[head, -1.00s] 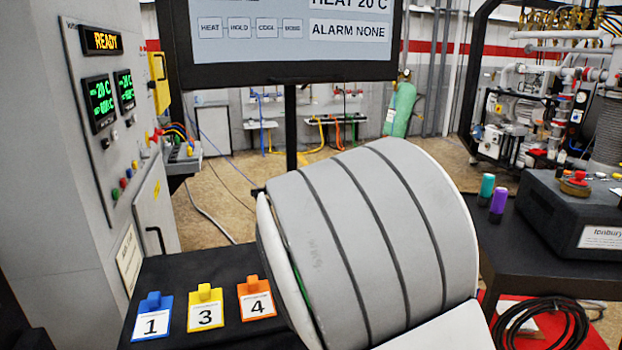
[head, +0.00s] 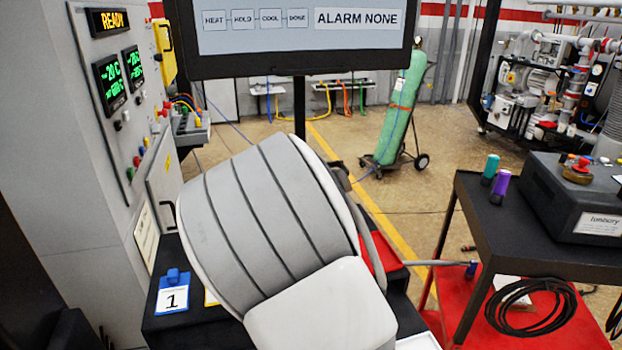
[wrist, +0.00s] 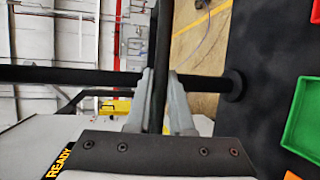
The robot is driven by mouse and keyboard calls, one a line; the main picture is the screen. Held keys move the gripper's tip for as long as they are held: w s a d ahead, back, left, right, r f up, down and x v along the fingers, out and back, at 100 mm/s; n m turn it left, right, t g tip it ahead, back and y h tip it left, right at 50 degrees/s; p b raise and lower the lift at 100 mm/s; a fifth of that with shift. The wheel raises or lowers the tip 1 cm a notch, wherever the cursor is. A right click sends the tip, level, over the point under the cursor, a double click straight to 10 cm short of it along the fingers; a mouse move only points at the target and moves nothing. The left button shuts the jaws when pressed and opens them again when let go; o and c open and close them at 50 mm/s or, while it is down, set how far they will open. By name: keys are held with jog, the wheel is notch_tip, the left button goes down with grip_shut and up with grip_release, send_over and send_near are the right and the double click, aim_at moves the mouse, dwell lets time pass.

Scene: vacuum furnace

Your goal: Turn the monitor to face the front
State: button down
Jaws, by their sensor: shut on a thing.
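The monitor (head: 300,35) stands at the top of the head view with its lit screen towards the head camera. The screen shows a row of step boxes and "ALARM NONE". Its black pole (head: 299,108) runs down behind my arm. In the wrist view the pole (wrist: 75,75) lies sideways and ends in a round base (wrist: 234,85). My gripper (wrist: 160,82) is shut on a thin dark bar (wrist: 164,40) that crosses the pole. How the bar joins the monitor cannot be seen. My arm hides the gripper in the head view.
A grey furnace cabinet (head: 105,165) with "READY" lit stands at left. The black table (head: 190,325) carries a blue "1" tag (head: 172,293); a green tray (wrist: 303,125) shows in the wrist view. A black cart (head: 490,235) is at right, a green gas cylinder (head: 402,105) behind.

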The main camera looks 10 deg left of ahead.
jog(key=c, duration=0.8)
grip_release()
jog(key=s+r+p, duration=0.2)
jog(key=s+r, duration=0.1)
jog(key=s, duration=1.4)
jog(key=shift+p, duration=0.3)
jog(key=shift+r, duration=0.1)
